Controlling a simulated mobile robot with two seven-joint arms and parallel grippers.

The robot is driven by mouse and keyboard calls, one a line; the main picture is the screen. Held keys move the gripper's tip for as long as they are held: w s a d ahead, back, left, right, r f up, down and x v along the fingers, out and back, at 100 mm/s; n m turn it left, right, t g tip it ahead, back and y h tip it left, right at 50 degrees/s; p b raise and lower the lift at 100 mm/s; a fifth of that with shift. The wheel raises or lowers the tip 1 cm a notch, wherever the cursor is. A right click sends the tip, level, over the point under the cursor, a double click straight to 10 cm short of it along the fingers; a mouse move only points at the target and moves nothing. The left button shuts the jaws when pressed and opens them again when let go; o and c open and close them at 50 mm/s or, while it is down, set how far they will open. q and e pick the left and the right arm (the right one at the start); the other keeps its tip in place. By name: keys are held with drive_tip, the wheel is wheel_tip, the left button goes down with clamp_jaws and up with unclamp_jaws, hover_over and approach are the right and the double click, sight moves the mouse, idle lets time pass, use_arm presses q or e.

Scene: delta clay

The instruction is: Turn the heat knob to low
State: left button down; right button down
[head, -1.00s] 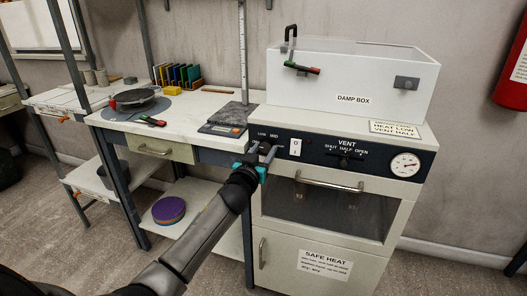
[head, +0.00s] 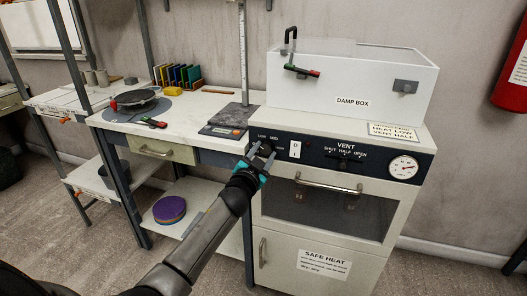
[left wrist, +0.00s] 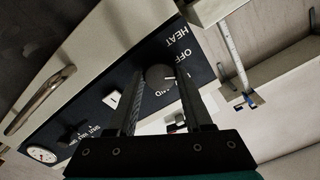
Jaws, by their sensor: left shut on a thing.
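The heat knob (left wrist: 159,76) is dark and round on the dark control panel (left wrist: 100,92). In the left wrist view it sits between the two fingers of my left gripper (left wrist: 160,92), which is shut on it. The words HEAT and OFF read beside it, with a partly covered label below it. A small white mark shows near the knob's edge; I cannot tell surely which setting it points to. In the head view my left gripper (head: 263,151) is at the panel's left end, below LOW and MED, and hides most of the knob. My right gripper is not in view.
A white switch plate (head: 295,149), the vent control (head: 345,161) and a round gauge (head: 403,167) lie right of the knob. An oven handle (head: 328,183) juts out below. A damp box (head: 350,82) stands on top. A scale (head: 222,130) is on the bench at left.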

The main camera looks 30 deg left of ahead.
use_arm(q)
drive_tip(key=m, duration=0.2)
drive_tip(key=shift+m, duration=0.3)
drive_tip(key=shift+m+p, duration=0.3)
drive_tip(key=shift+m, duration=1.2)
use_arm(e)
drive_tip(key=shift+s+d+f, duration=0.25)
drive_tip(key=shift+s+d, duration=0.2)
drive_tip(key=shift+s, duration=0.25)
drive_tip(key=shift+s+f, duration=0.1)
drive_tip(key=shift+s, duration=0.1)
use_arm(q)
drive_tip(key=shift+c, duration=1.5)
unclamp_jaws()
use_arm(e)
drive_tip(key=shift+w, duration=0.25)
use_arm(q)
drive_tip(key=shift+s, duration=0.1)
